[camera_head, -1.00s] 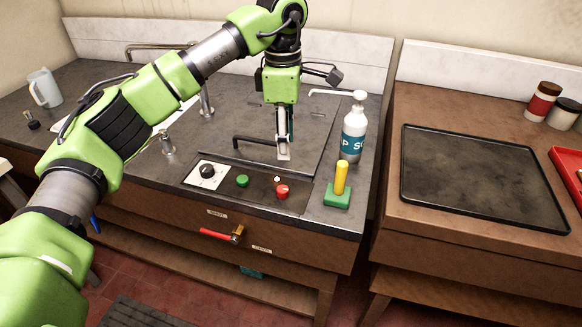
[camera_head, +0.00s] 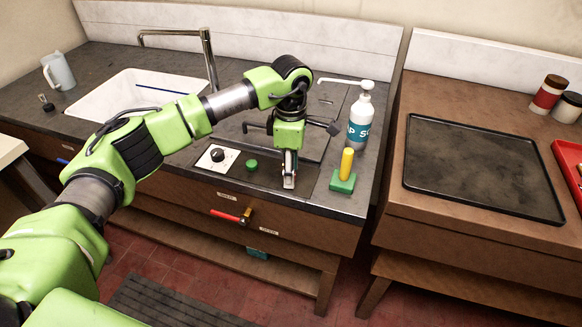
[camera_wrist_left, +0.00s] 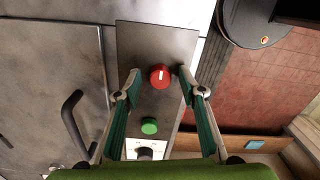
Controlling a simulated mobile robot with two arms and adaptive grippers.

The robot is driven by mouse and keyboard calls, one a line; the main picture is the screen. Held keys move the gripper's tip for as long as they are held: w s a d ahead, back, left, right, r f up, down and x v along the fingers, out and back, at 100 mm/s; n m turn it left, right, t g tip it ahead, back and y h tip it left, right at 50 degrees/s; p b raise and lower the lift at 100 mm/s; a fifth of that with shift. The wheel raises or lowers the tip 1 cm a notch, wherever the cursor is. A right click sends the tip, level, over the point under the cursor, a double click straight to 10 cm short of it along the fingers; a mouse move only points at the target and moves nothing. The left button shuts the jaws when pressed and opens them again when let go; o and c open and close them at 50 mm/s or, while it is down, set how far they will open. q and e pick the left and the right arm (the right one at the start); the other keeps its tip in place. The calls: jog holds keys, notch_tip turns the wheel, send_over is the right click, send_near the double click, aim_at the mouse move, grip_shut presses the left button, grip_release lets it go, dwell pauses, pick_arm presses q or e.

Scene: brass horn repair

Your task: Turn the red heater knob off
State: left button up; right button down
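The red knob (camera_wrist_left: 159,76) sits on the dark control panel (camera_wrist_left: 180,42), with a small white mark on its top, seen in the left wrist view. My left gripper (camera_wrist_left: 157,73) is open, with one fingertip on each side of the knob and small gaps visible. I cannot tell how far above the panel the tips are. In the head view my left gripper (camera_head: 289,182) points down at the panel's right end and hides the red knob. My right gripper is not in view.
A green button (camera_head: 252,165) and a black dial (camera_head: 217,155) are left of the gripper. A green block with a yellow handle (camera_head: 346,165) and a soap bottle (camera_head: 360,120) stand to the right. A red-handled valve (camera_head: 228,216) is on the cabinet front.

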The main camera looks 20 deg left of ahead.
pick_arm(q)
jog(key=shift+c, duration=0.7)
grip_shut()
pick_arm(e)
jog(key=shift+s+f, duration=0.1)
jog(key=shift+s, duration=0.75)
pick_arm(q)
jog(key=shift+n, duration=0.4)
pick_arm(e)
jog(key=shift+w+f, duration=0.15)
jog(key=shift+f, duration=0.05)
pick_arm(q)
jog(key=shift+f+n+b, duration=0.15)
jog(key=shift+n+b, duration=0.6)
jog(key=shift+n, duration=0.25)
jog(key=n+b, duration=0.2)
jog(key=n, duration=0.3)
jog(key=n+b, duration=0.1)
jog(key=n, duration=0.4)
jog(key=shift+w, duration=0.1)
jog(key=n, duration=0.5)
jog(key=shift+a+b, duration=0.1)
jog(key=shift+b, duration=0.25)
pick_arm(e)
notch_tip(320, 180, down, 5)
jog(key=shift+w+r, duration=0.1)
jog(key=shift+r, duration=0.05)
